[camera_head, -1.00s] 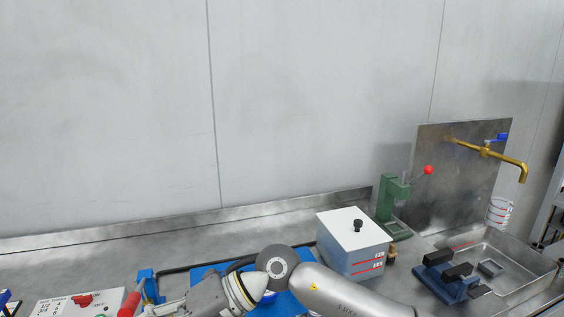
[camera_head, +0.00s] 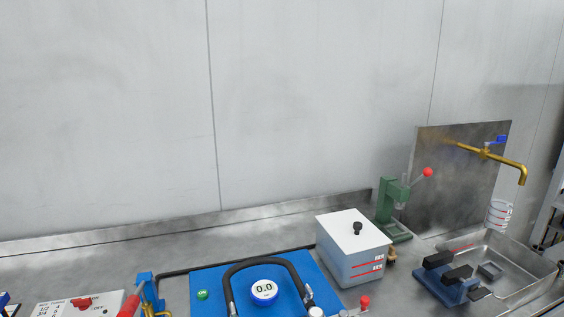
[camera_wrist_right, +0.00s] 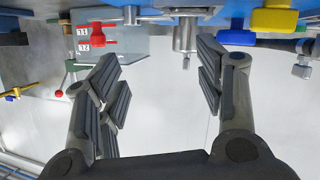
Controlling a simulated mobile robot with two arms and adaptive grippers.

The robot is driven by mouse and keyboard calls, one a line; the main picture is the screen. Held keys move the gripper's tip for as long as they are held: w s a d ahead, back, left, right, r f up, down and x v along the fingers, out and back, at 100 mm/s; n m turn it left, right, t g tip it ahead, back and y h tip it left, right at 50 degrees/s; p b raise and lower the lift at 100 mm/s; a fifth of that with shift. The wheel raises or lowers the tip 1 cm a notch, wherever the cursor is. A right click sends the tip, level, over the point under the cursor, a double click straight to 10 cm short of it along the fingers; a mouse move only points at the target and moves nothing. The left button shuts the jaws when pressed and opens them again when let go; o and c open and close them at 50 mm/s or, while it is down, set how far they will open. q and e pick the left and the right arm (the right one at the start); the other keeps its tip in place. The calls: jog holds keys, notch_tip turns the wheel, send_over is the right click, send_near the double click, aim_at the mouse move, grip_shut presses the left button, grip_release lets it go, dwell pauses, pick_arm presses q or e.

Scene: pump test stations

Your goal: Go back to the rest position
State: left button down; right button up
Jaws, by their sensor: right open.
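My right gripper (camera_wrist_right: 160,85) shows in the right wrist view with its two fingers spread wide apart. Nothing is between the finger pads, and the bench items behind appear upside down. No gripper or arm of mine shows in the head view now. My left gripper is out of view.
A blue mat (camera_head: 208,283) carries a round gauge reading 0.0 (camera_head: 264,290) and a black hose (camera_head: 262,262). A white-lidded box (camera_head: 352,262), green press (camera_head: 392,205), blue vise (camera_head: 447,285) and sink (camera_head: 530,272) with brass tap (camera_head: 490,154) stand right. A panel with red knob (camera_head: 82,302) is at left.

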jog(key=s+d+f+m+g, duration=0.1)
jog(key=s+d+f+g, duration=0.3)
jog(key=s, duration=0.4)
jog(key=s+d+f+g+h, duration=0.1)
jog(key=s+d+f+g, duration=0.15)
jog(key=s+f, duration=0.45)
jog(key=s+d+f+m+g, duration=0.15)
jog(key=s+f+g, duration=0.25)
jog(key=s, duration=0.5)
notch_tip(320, 180, down, 26)
jog(key=s+n+g, duration=0.1)
jog(key=g, duration=0.1)
jog(key=s+d+f, duration=0.3)
jog(key=s+f, duration=1.3)
jog(key=s, duration=0.1)
jog(key=shift+s+d+f+g+h, duration=0.2)
jog(key=shift+s+f+g+h, duration=0.1)
jog(key=shift+f+g, duration=0.15)
